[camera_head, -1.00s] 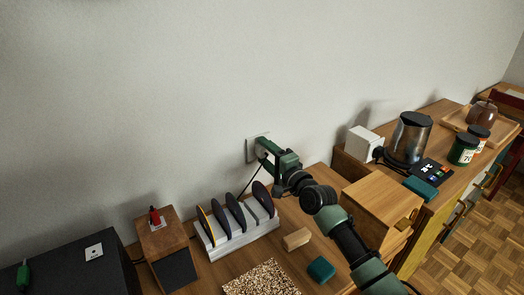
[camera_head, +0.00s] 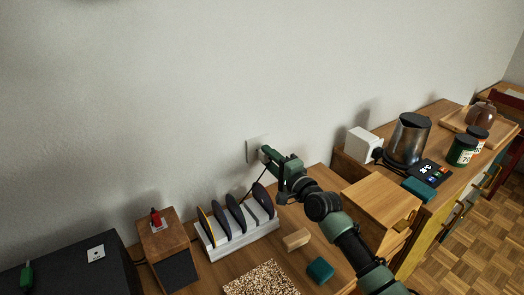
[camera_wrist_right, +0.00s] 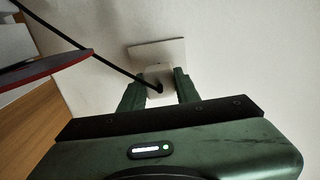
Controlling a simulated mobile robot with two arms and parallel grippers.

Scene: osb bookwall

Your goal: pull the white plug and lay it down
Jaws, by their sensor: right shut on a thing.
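The white plug (camera_wrist_right: 158,75) shows in the right wrist view between my two green fingers, with a black cord leading off to the upper left. My right gripper (camera_head: 265,151) is shut on it, close to the wall; it also shows in the right wrist view (camera_wrist_right: 158,90). The white wall socket plate (camera_head: 254,146) is just beyond the gripper, and in the right wrist view (camera_wrist_right: 172,50) it is behind the plug. I cannot tell whether the plug's pins are clear of the socket. My left gripper is not in view.
Below the socket, a white rack (camera_head: 240,241) holds several dark discs. A wooden block (camera_head: 297,239), a teal block (camera_head: 320,270) and a speckled mat (camera_head: 262,281) lie on the table. A wooden box (camera_head: 381,206) stands right, with a kettle (camera_head: 407,140) beyond.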

